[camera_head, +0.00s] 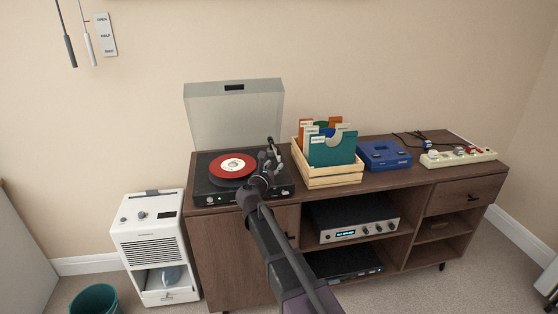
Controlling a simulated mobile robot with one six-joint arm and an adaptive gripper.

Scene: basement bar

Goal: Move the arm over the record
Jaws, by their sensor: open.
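The turntable (206,190) sits at the left end of the wooden cabinet, its clear lid (225,105) raised. The tonearm (273,152) appears to be at the right of the record, partly hidden by my gripper. My gripper (267,165) is open at the turntable's right front, reaching in from below. Its fingertips are small and dark against the tonearm, so I cannot tell whether they touch it. The record's right edge is close to my gripper.
A wooden crate (333,183) of record sleeves stands right of the turntable. Further right are a blue device (384,154) and a cream control box (458,157). An amplifier (357,226) sits on a shelf below. A white appliance (148,240) stands left of the cabinet.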

